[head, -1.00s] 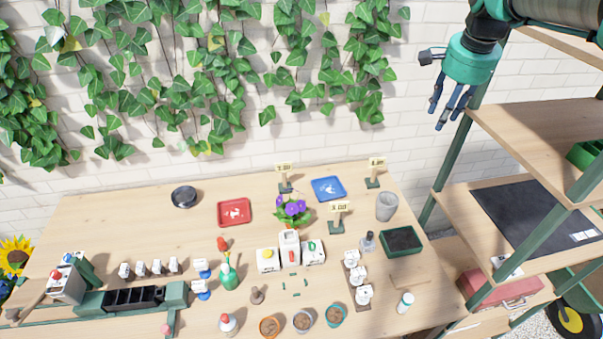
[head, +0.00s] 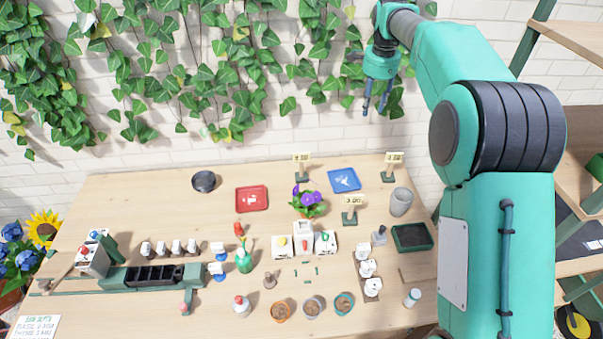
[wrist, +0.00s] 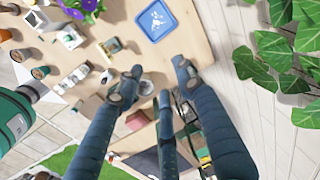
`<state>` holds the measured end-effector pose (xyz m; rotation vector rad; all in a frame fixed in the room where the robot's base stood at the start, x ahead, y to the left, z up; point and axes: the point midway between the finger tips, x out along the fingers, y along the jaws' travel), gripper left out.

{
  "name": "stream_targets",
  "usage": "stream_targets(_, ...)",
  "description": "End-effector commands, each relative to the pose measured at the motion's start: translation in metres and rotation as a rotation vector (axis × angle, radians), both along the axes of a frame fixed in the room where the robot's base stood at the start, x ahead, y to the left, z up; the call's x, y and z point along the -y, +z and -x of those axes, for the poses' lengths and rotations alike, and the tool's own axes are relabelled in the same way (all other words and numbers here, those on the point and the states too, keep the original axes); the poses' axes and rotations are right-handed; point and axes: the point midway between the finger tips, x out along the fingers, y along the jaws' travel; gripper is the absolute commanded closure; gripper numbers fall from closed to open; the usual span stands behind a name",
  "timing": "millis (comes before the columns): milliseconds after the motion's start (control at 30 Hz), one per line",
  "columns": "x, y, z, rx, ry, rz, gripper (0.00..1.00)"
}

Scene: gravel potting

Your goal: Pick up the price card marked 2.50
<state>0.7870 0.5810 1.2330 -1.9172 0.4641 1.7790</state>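Three price cards stand on dark green stands on the table. One card (head: 302,159) is at the back by the red tray, one card (head: 393,159) is at the back right, and one card (head: 353,203) is nearer the middle, right of the purple flower. The nearer card seems to read 3.00. The two back cards are too small to read surely; both seem to end in 50. My gripper (head: 374,105) is up in front of the wall, above and behind the table's back edge, clear of all cards. Its fingers are apart and empty, also in the wrist view (wrist: 158,82).
A blue tray (head: 344,180) lies between the back cards. A purple potted flower (head: 309,201), a grey cup (head: 400,202) and a dark green-rimmed tray (head: 411,237) stand nearby. Ivy (head: 330,60) hangs on the wall behind my gripper. Shelves (head: 582,130) stand at the right.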

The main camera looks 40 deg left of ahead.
Motion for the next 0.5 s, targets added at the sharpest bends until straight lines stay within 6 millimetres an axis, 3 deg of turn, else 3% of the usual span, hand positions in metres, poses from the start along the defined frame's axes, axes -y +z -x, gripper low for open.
stream_targets(100, -0.034, -0.024, 0.002, -0.016, -0.02, 0.006, 0.62)
stream_targets(500, -0.135, -0.107, 0.027, -0.064, -0.102, 0.029, 0.62)
